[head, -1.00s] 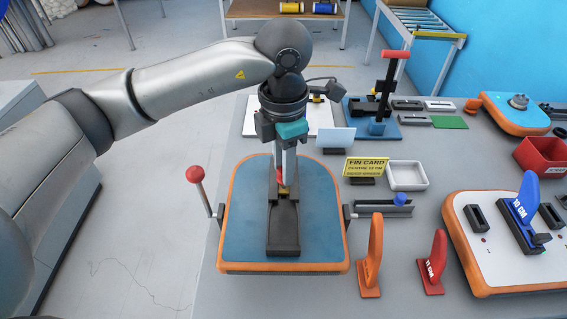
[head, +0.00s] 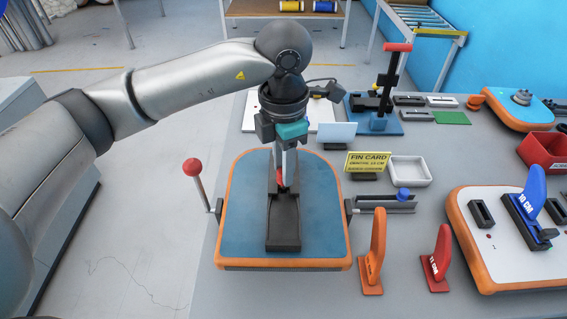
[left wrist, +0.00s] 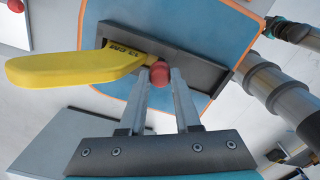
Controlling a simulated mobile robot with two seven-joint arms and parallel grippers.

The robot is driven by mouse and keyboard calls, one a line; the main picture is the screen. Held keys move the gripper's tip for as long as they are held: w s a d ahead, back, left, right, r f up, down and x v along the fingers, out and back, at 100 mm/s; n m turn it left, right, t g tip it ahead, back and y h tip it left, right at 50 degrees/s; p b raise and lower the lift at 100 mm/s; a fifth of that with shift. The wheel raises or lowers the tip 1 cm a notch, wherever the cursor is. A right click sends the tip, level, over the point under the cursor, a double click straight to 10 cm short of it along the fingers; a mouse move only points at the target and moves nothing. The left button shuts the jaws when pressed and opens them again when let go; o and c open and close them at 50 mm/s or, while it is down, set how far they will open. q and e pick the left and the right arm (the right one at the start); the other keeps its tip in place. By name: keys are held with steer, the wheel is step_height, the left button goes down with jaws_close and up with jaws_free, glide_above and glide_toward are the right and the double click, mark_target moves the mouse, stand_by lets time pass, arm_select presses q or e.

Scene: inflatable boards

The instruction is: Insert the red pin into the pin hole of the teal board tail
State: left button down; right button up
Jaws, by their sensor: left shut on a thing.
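The teal board (head: 238,225), with its orange rim, lies flat on the table, and a long black fin box (head: 283,225) runs along its middle. My left gripper (head: 283,181) points straight down over the box. It is shut on the red pin (head: 281,178), whose round head shows between the fingertips in the left wrist view (left wrist: 160,73). A yellow fin (left wrist: 75,67) stands at the black box in that view, right beside the pin; my gripper hides it in the head view. The pin's lower end and the pin hole are hidden. My right gripper is out of view.
A lever with a red ball (head: 192,167) stands left of the board. Orange (head: 375,255) and red (head: 438,262) fins stand to its right. A white board (head: 505,260) with a blue fin (head: 527,195) and a yellow fin card (head: 367,163) lie further right.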

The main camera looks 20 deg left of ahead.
arm_select(q)
steer(key=shift+f+b, duration=0.8)
steer(key=shift+f, duration=0.1)
steer(key=c, duration=0.5)
jaws_free()
steer(key=shift+c, duration=0.2)
steer(key=shift+w+r, duration=0.1)
steer(key=shift+r, duration=0.55)
step_height(320, 180, up, 14)
steer(key=p, duration=0.1)
steer(key=shift+s+p, duration=0.2)
steer(key=shift+p, duration=0.1)
steer(key=shift+d, duration=0.1)
